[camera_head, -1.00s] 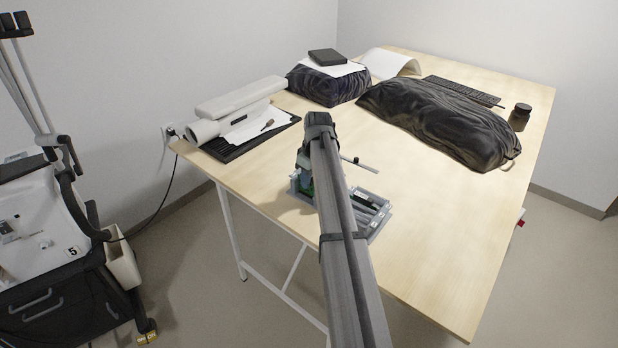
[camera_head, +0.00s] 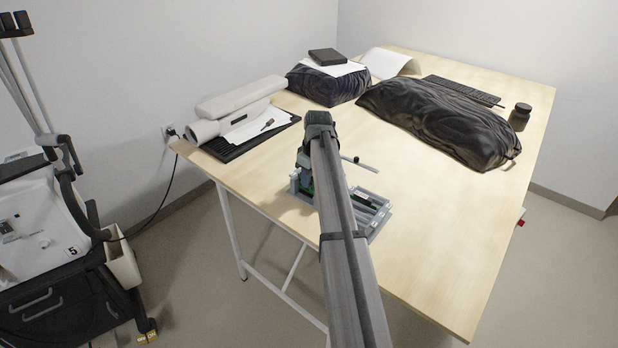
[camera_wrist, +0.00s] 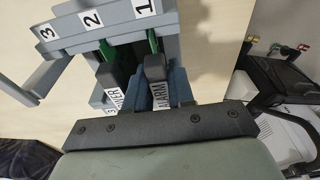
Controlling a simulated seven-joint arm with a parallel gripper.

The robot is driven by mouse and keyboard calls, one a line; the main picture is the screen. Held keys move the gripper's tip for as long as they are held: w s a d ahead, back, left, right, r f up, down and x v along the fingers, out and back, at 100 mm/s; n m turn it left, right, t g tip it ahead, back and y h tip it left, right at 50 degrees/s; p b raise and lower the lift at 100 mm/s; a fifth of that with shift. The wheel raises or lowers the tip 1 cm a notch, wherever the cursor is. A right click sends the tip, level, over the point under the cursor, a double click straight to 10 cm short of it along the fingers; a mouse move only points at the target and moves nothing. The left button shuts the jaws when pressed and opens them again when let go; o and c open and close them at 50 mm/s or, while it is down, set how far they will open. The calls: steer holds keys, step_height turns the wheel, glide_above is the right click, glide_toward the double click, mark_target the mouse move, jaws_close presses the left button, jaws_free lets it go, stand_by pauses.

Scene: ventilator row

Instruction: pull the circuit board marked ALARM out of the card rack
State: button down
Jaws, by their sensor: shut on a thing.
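The circuit board marked ALARM shows its dark handle and white label (camera_wrist: 160,96) in the wrist view. A strip of its green board runs from the handle to the rack, in line with number 1. My gripper (camera_wrist: 160,82) is shut on this handle, with blue-grey fingers close beside it. The card rack (camera_wrist: 115,28) is grey, with plates numbered 1, 2 and 3. In the head view the rack (camera_head: 374,208) stands near the table's front edge, partly hidden behind my arm. How far the board sits in its slot cannot be told.
A second board, with a label ending in WER (camera_wrist: 112,88), stands close left of ALARM in the wrist view. A thin rod (camera_head: 360,163) juts out just behind the rack. A black-covered bulk (camera_head: 440,120) lies farther back. The table (camera_head: 450,230) right of the rack is clear.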

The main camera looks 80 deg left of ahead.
steer(key=shift+r, duration=4.15)
